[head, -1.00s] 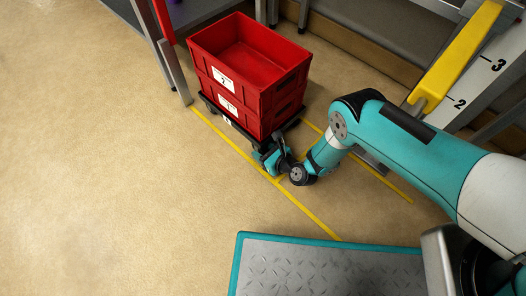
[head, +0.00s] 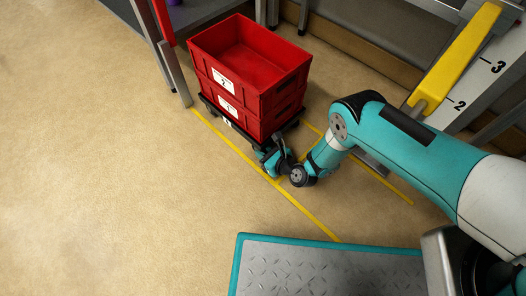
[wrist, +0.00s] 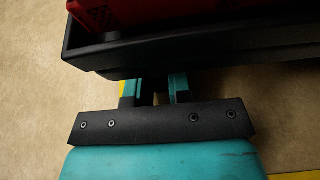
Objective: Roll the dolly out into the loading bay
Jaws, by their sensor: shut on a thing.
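The black dolly (head: 233,124) stands on the floor under two stacked red crates (head: 243,82). The top crate is empty and bears a label with a 2; the lower one's label seems to read 1. My gripper (head: 273,153) is low at the dolly's near end. In the wrist view my gripper (wrist: 157,88) has its teal fingers at the dolly's black edge (wrist: 190,52), shut on the dolly. The exact part between the fingertips is hidden under the edge. A red crate corner (wrist: 110,12) shows above the dolly.
Yellow floor lines (head: 310,218) run from the dolly toward the front. Grey metal posts (head: 174,72) stand close to its left and behind it. A yellow bar (head: 457,62) and a numbered strip (head: 478,83) are at right. The floor at left (head: 90,170) is clear.

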